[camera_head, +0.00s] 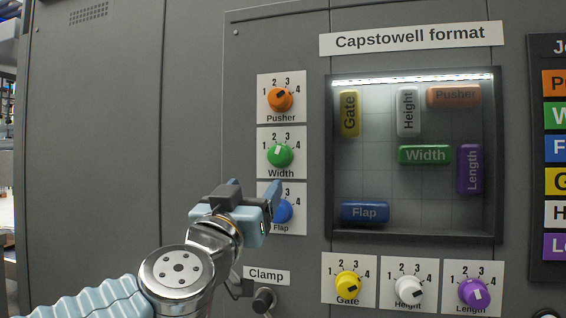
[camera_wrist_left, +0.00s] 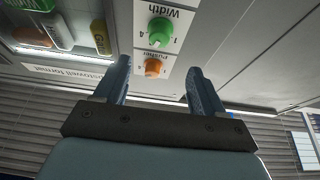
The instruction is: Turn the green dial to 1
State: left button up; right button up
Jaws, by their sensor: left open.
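The green dial (camera_head: 280,155) sits on a white plate labelled Width, with marks 1 to 4 around it. Its white pointer mark points up, near the 2. The green dial also shows upside down in the left wrist view (camera_wrist_left: 160,31), beyond my fingers. My left gripper (camera_head: 256,186) is open and empty, just below and left of the green dial, in front of the blue Flap dial (camera_head: 284,211), which it partly hides. My right gripper is not in view.
The orange Pusher dial (camera_head: 280,99) is above the green one. Yellow, white and purple dials line the bottom right. A recessed window (camera_head: 413,238) with coloured labelled blocks is to the right. A black Clamp knob (camera_head: 264,299) is below. The panel left of the dials is bare.

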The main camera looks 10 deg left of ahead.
aim_at(276, 159)
pick_arm(q)
jog(key=p+x, duration=0.1)
jog(key=x, duration=1.3)
jog(key=shift+w+r+p, duration=0.1)
jog(key=shift+p, duration=0.3)
jog(key=c, duration=0.8)
jog(key=shift+c, duration=0.2)
